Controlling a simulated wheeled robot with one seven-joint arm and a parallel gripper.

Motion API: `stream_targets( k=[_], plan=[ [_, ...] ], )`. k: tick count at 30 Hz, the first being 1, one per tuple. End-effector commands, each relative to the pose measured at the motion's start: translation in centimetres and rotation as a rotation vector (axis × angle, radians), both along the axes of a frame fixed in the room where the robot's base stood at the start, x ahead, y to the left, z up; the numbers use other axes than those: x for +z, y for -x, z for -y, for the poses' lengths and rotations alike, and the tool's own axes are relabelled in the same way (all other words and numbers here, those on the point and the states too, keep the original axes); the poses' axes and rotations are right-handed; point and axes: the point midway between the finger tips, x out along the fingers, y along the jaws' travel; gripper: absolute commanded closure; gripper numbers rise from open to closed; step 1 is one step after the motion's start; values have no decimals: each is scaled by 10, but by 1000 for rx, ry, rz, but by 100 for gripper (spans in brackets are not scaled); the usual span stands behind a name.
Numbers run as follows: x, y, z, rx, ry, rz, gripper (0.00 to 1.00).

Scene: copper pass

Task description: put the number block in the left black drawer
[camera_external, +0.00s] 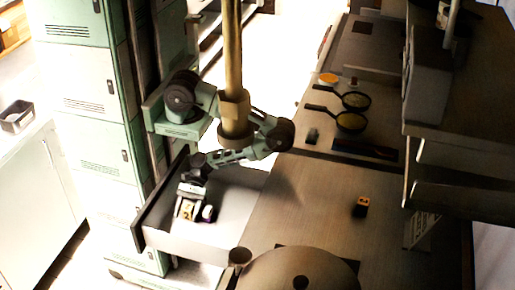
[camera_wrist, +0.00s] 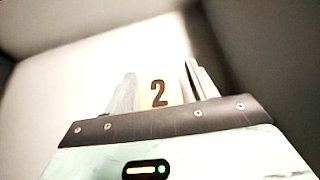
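The number block (camera_wrist: 158,94) is a pale yellow-orange block with a dark 2 on it. In the wrist view it sits between the two fingers of my gripper (camera_wrist: 160,88), which close in on both its sides. In the external view my gripper (camera_external: 188,207) points down inside the open left black drawer (camera_external: 151,201), and the block shows small and partly covered between its fingers. The drawer has a dark front and a pale interior. Whether the block touches the drawer floor I cannot tell.
A small orange and black block (camera_external: 361,207) stands on the counter (camera_external: 310,210). Two black pans (camera_external: 350,122) with yellow contents and a small dark block (camera_external: 313,135) are farther back. A round dark top (camera_external: 300,270) is at the front. The drawer walls surround my gripper.

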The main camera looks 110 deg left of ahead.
Motion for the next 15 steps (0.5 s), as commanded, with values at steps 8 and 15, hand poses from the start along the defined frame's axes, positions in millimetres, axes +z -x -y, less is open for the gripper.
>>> stream_targets(
  k=[8, 15],
  plan=[
    [1, 0, 0, 0, 0, 0, 42],
    [11, -1, -21, 1, -3, 0, 42]
  ],
)
